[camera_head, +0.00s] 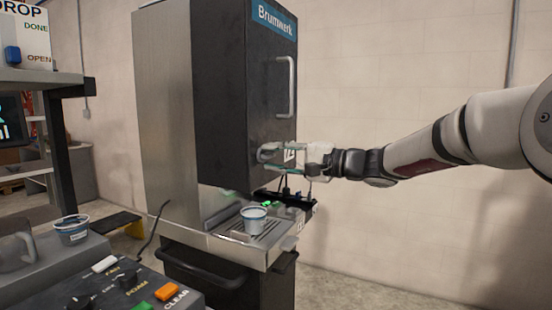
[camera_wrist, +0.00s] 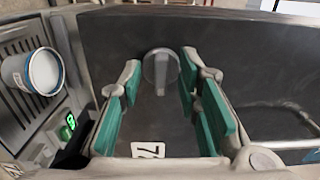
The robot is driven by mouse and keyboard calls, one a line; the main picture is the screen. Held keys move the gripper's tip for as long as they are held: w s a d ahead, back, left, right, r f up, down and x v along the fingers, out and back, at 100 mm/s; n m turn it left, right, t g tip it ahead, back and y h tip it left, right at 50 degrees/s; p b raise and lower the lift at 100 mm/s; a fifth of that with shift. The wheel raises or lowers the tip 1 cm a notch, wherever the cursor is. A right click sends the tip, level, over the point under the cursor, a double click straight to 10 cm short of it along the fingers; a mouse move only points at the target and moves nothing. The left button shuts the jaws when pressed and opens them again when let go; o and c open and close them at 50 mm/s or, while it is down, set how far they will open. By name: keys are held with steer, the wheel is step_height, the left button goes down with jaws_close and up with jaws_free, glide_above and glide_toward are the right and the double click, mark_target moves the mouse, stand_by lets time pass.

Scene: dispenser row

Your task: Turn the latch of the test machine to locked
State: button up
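The bar looks roughly upright in the wrist view. My gripper (camera_head: 284,157) is at the lower part of this front, reaching in from the right. In the wrist view my gripper (camera_wrist: 160,80) is open, with green-padded fingers on either side of the knob. Gaps show between the pads and the knob. In the head view the fingers partly cover the latch.
A door handle (camera_head: 292,87) stands out above my gripper. A paper cup (camera_head: 254,219) sits on the drip tray below. A lit green display (camera_wrist: 68,127) is near the tray. A button panel (camera_head: 130,290) and another cup (camera_head: 72,229) are at lower left.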

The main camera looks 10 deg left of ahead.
steer(key=v, duration=1.2)
steer(key=s+f+n+g+h, duration=0.25)
steer(key=s+f+h, duration=0.2)
steer(key=s, duration=0.75)
steer(key=s+f+n+g+h, duration=0.1)
steer(key=s+f+g+h, duration=0.3)
steer(key=s, duration=0.8)
steer(key=s+d+f+t+h, duration=0.1)
steer(key=s+d+f+h, duration=0.35)
steer(key=s+d, duration=0.5)
steer(key=s+d+f+t+h, duration=0.1)
steer(key=s+d+f+h, duration=0.3)
steer(key=s+d+f, duration=0.5)
step_height(320, 180, up, 21)
steer(key=s+a+t+p, duration=0.2)
steer(key=p, duration=1.4)
